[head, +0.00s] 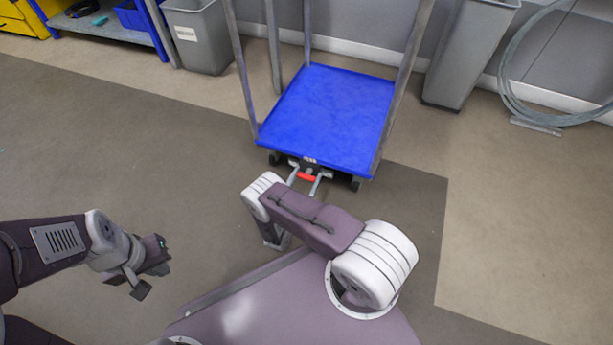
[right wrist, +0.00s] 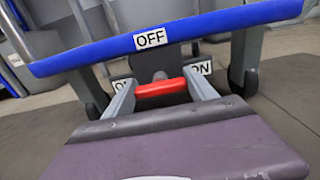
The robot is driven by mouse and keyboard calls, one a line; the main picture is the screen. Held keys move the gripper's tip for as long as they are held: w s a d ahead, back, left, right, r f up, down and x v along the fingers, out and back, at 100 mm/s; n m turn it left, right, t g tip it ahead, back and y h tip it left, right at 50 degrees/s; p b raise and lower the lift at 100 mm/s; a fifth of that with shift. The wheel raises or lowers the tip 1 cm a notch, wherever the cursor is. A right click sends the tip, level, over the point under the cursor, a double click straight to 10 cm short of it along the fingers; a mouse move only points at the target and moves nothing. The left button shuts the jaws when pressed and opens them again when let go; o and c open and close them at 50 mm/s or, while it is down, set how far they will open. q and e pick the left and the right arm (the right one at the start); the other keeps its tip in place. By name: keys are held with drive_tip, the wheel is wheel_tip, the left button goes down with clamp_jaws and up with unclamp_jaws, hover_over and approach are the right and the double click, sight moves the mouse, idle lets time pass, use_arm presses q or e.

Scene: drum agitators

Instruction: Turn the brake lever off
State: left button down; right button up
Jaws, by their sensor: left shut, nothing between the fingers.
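The brake lever is a red bar (head: 306,177) under the near edge of the blue cart (head: 330,112). In the right wrist view the red lever (right wrist: 161,88) lies between the two grey fingers of my right gripper (right wrist: 160,92), which are wide apart at its ends. I cannot tell whether they touch it. In the head view my right gripper (head: 307,182) reaches to the lever from below. My left gripper (head: 145,284) is shut and empty at the lower left, far from the cart.
An OFF label (right wrist: 150,39) is on the cart's edge; an ON label (right wrist: 199,68) is lower right, partly hidden. Grey bins (head: 202,35) (head: 465,50) stand along the wall. A metal hoop (head: 508,92) is at the right. The floor around the cart is clear.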

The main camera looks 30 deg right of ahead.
drive_tip(key=m+p, duration=0.1)
drive_tip(key=m, duration=0.2)
drive_tip(key=shift+s+r+p, duration=0.1)
drive_tip(key=shift+r+p, duration=0.05)
drive_tip(key=shift+p, duration=0.25)
drive_tip(key=m+p, duration=0.2)
drive_tip(key=m, duration=0.3)
drive_tip(key=shift+d, duration=0.1)
drive_tip(key=m+p, duration=0.2)
drive_tip(key=m, duration=0.3)
drive_tip(key=shift+s+m, duration=0.1)
drive_tip(key=shift+m, duration=0.3)
drive_tip(key=shift+f+m+p, duration=0.15)
drive_tip(key=shift+m+p, duration=0.2)
drive_tip(key=shift+m, duration=0.6)
drive_tip(key=shift+f+m+p, duration=0.15)
drive_tip(key=shift+m+p, duration=0.15)
drive_tip(key=shift+m, duration=0.65)
drive_tip(key=o, duration=1.4)
drive_tip(key=shift+c, duration=0.2)
